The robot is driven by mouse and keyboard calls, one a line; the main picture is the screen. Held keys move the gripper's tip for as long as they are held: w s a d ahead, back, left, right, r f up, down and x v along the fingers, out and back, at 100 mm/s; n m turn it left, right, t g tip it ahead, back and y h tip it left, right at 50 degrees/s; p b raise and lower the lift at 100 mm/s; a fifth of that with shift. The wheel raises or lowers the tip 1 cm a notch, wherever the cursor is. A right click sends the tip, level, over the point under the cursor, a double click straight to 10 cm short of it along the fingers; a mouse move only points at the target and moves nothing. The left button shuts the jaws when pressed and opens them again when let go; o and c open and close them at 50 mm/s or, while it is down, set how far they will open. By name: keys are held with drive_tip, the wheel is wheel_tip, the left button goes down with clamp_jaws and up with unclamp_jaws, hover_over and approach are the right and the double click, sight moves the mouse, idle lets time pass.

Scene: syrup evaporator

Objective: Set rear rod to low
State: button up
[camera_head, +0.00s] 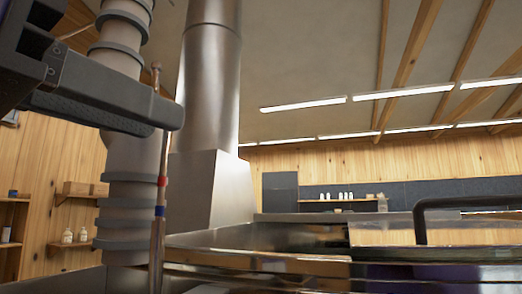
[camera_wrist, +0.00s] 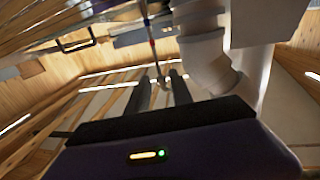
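A thin copper rod (camera_head: 157,240) with a red band and a blue band below it stands upright at the left of the head view. A small knob tops it. I see no other rod clearly, so I cannot confirm that it is the rear one. My gripper (camera_head: 170,112) reaches in from the upper left, and its near finger hides part of the rod below the knob. In the wrist view, my gripper (camera_wrist: 158,80) has its two dark fingers apart, with the top of the rod (camera_wrist: 151,40) between them. Gaps show on both sides of the knob.
A ribbed grey pipe (camera_head: 130,190) and a wide metal stack (camera_head: 208,110) rise close behind the rod. The shiny evaporator pan (camera_head: 280,240) spreads to the right, with a dark bent handle (camera_head: 420,215). Shelves with bottles (camera_head: 68,236) line the left wall.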

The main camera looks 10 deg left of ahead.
drive_tip(key=p+x, duration=0.2)
drive_tip(key=x, duration=0.4)
drive_tip(key=shift+w, duration=0.1)
clamp_jaws()
idle(1.3)
